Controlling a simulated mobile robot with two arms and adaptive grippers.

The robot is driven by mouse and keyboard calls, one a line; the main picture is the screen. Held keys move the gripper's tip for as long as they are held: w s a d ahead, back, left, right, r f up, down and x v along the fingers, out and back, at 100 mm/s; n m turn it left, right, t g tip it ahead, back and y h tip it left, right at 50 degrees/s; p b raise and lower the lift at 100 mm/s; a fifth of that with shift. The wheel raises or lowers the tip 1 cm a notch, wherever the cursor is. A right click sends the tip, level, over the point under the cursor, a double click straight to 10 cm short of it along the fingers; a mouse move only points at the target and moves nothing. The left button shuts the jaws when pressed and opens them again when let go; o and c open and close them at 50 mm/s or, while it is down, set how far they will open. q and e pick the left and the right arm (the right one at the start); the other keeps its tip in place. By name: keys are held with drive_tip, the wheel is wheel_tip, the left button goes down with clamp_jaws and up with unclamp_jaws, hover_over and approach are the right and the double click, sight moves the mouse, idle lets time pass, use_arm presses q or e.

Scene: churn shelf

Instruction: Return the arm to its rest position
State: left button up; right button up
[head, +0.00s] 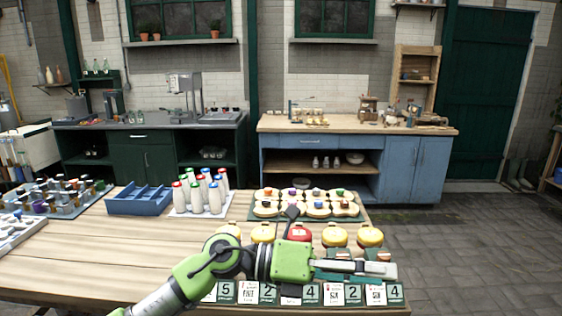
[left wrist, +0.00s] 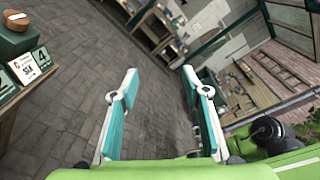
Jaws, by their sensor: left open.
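My left arm reaches in from the bottom left in the head view, green and grey. Its left gripper (head: 356,268) points right over the table's front right part, above the row of numbered cards. The left wrist view shows the same gripper (left wrist: 160,95) with its two teal-lined fingers wide apart and nothing between them. Beyond the fingers is the grey paved floor. My right gripper is in neither view.
The wooden table (head: 60,255) holds yellow-topped jars (head: 335,236), one red-topped jar (head: 299,232), numbered cards (head: 310,293), white bottles (head: 214,197) and a blue divided tray (head: 139,201). The floor (head: 470,250) right of the table is clear.

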use_arm(q)
drive_tip(key=w+a+r+n+t+h, duration=0.45)
drive_tip(key=r+n+t, duration=0.25)
drive_tip(key=n+t, duration=0.45)
drive_tip(key=w+a+f+n+t+y, duration=0.4)
drive_tip(key=a+n+t+y, duration=0.35)
drive_tip(key=n, duration=0.55)
drive_tip(key=s+a+f+n+g+y, duration=0.2)
drive_tip(key=a+f+n+y, duration=1.05)
drive_tip(key=a+f, duration=0.55)
drive_tip(key=s+a+f+n+g, duration=0.2)
drive_tip(key=s+f+g, duration=0.2)
drive_tip(key=s+f, duration=0.4)
drive_tip(key=s+a+f+n+g+y, duration=0.15)
drive_tip(key=s+f+g, duration=0.35)
drive_tip(key=s, duration=0.5)
drive_tip(key=s+a+f+n+g, duration=0.2)
drive_tip(key=s+f+g, duration=0.1)
drive_tip(key=s+f, duration=0.6)
drive_tip(key=s+f+g, duration=0.1)
drive_tip(key=s+f, duration=0.2)
drive_tip(key=f, duration=2.1)
drive_tip(key=s+a+f+g, duration=0.1)
drive_tip(key=s+a+f, duration=0.2)
drive_tip(key=s+f, duration=1.4)
drive_tip(key=shift+s+a+f+g, duration=0.15)
drive_tip(key=shift+s+f+g, duration=0.15)
drive_tip(key=shift+s, duration=0.05)
